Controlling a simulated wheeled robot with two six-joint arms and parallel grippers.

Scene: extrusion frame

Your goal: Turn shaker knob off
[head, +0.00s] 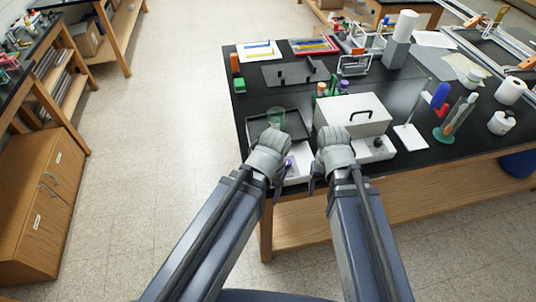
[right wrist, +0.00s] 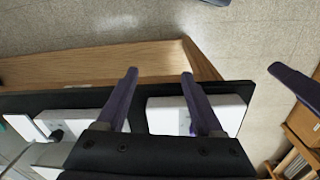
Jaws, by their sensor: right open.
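The shaker, with a dark tray top (head: 258,127) and a white front (head: 298,172), stands at the table's near left edge with a clear green beaker (head: 277,118) on it. A small purplish spot on its front, perhaps the knob, shows near my left wrist. My right gripper (head: 313,182) is at the front table edge. In the right wrist view its two purple fingers (right wrist: 160,88) are apart with nothing between them.
A grey box with a black handle (head: 352,115) stands right of the shaker. A white unit with a dark knob (head: 378,143) is in front of it. A small white stand (head: 411,137) and a cylinder (head: 460,115) stand farther right.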

